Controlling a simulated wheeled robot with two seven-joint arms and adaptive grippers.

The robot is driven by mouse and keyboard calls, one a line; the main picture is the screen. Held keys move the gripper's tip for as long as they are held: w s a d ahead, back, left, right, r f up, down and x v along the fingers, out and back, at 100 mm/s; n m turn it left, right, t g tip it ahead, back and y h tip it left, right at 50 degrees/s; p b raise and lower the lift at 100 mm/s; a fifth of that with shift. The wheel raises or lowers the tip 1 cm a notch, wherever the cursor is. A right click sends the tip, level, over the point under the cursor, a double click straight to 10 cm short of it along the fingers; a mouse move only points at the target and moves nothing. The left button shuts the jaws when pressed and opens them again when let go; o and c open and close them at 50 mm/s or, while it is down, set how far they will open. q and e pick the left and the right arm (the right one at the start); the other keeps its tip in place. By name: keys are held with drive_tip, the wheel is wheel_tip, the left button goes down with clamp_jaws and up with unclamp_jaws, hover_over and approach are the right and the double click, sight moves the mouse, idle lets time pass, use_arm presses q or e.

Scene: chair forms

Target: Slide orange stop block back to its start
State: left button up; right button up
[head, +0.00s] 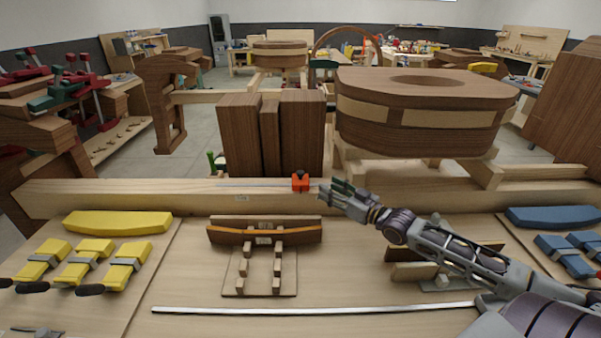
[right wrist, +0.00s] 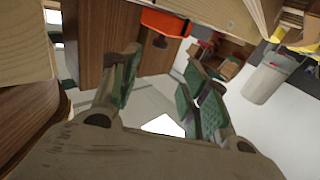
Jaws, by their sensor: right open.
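The orange stop block (head: 300,182) sits on the wooden rail (head: 120,197) at the back of the bench, at the right part of a thin metal strip on the rail. A dark knob tops it. My right gripper (head: 335,188) is just right of the block, with its fingers pointing left toward it. In the right wrist view the block (right wrist: 165,22) shows at the top, beyond the green-padded fingers (right wrist: 155,95), which are apart with nothing between them. A small gap seems to separate fingers and block. My left gripper is not in view.
Dark wooden boards (head: 240,135) stand behind the rail, and a large curved wooden form (head: 420,110) stands behind my right gripper. On the bench lie a clamping form (head: 265,235), yellow clamps (head: 90,252), blue clamps (head: 560,255) and a long metal ruler (head: 310,310).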

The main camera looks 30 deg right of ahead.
sight(303, 174)
drive_tip(key=shift+w+f, duration=0.1)
drive_tip(key=shift+w, duration=0.15)
drive_tip(key=shift+p+x, duration=0.55)
drive_tip(key=shift+x, duration=6.1)
drive_tip(key=shift+a, duration=0.1)
clamp_jaws()
